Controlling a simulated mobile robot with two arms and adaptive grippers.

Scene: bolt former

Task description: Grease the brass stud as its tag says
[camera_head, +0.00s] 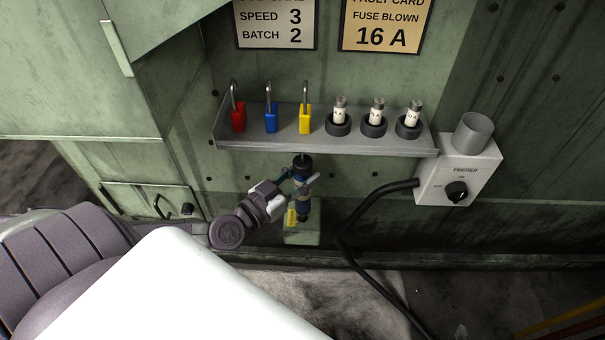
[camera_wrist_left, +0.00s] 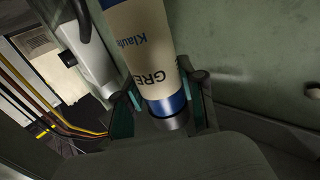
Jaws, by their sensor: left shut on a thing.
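My left gripper (camera_head: 299,186) is shut on a grease tube, which stands roughly upright below the shelf in the head view. In the left wrist view the fingers (camera_wrist_left: 164,108) are on either side of the tube (camera_wrist_left: 145,45), which has a cream body, a blue band and lettering starting "GRE". A small yellow tag (camera_head: 291,217) hangs just below the gripper; its writing is too small to read. I cannot make out the brass stud. My right gripper is out of view.
A grey shelf (camera_head: 270,146) above holds a red padlock (camera_head: 238,117), a blue padlock (camera_head: 271,119), a yellow padlock (camera_head: 305,119) and three fuses in black holders. A feeder switch box (camera_head: 480,165) with a black cable (camera_head: 370,205) stands to the right.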

